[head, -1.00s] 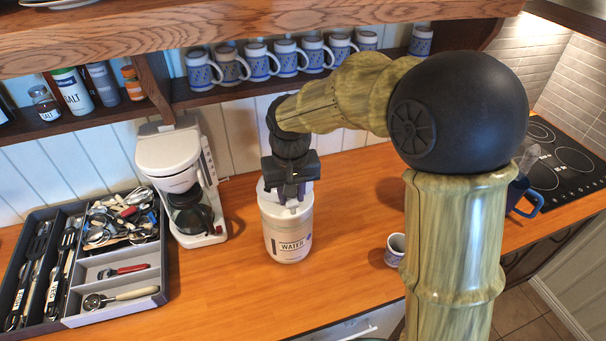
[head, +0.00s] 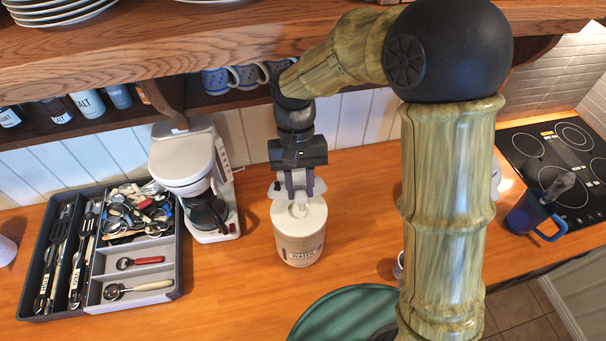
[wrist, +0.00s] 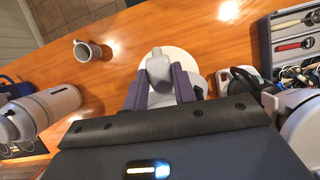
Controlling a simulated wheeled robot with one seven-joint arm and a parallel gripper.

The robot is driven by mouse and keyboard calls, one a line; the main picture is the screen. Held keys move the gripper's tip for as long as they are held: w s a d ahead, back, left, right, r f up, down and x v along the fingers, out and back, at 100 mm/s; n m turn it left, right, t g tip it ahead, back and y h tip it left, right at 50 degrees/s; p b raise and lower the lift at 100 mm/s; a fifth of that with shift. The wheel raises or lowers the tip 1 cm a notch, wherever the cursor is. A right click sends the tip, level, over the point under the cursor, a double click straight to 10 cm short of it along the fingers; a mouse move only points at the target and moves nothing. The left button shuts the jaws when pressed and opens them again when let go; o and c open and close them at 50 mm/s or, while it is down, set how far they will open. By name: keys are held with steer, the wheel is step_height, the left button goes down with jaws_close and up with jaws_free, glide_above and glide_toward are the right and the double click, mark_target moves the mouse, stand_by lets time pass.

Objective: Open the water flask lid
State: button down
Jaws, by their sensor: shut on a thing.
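The water flask (head: 300,247) stands upright on the wooden counter, a wide pale container with a "WATER" label. Its round white lid (head: 311,219) with a raised knob sits at its top; I cannot tell whether there is a gap under it. My gripper (head: 299,190) points down over the lid and is shut on its knob. In the wrist view the gripper (wrist: 160,82) has its two grey-purple fingers on either side of the knob (wrist: 158,65), with the lid's disc (wrist: 186,62) below. The flask's body is hidden there.
A coffee maker (head: 187,160) stands close left of the flask. A utensil tray (head: 182,262) lies farther left. A small mug (wrist: 88,50) and a blue jug (head: 528,213) are to the right. A shelf (head: 200,40) overhangs the back. A green round object (head: 335,312) is at the front.

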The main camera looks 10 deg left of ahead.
stand_by(0.4)
steer(key=c, duration=1.1)
jaws_free()
steer(key=shift+w, duration=0.2)
steer(key=shift+c, duration=0.2)
steer(key=shift+w, duration=0.15)
steer(key=shift+d, duration=0.1)
steer(key=shift+s, duration=0.3)
